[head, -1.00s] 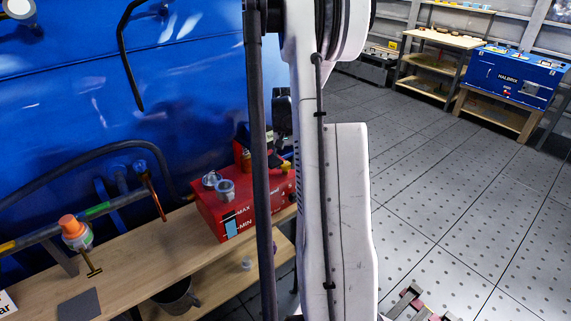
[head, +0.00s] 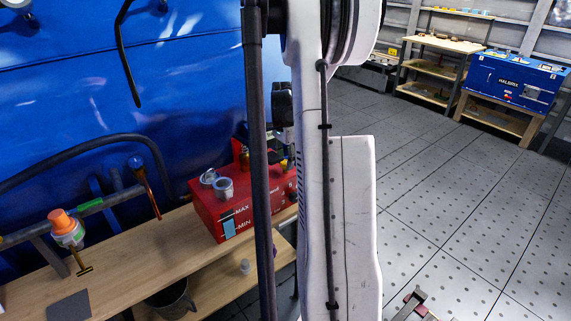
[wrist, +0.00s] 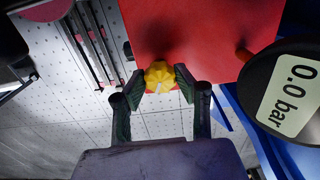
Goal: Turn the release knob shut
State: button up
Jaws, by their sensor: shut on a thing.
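The release knob (wrist: 159,76) is yellow and lobed, with a pale mark on its near edge. It sits against the red face of the hydraulic unit in the wrist view. My gripper (wrist: 158,80) has its two dark green fingers closed on either side of the knob, touching it. In the head view the red unit (head: 224,218) with its MAX and MIN level window stands on the bench. My arm hides most of its right side, and the fingers cannot be made out there.
A round gauge (wrist: 296,94) reading 0.0 bar is close on the right in the wrist view. A blue tank (head: 80,90) stands behind. The tiled floor at right is mostly open.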

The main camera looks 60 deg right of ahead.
aim_at(285, 162)
jog(key=m+b, duration=0.1)
jog(key=m, duration=0.5)
jog(key=shift+b, duration=0.3)
jog(key=m+b, duration=0.1)
jog(key=m, duration=0.5)
jog(key=shift+m, duration=0.3)
jog(key=o, duration=1.1)
jog(key=shift+r, duration=0.1)
notch_tip(285, 162, up, 12)
jog(key=shift+f, duration=0.1)
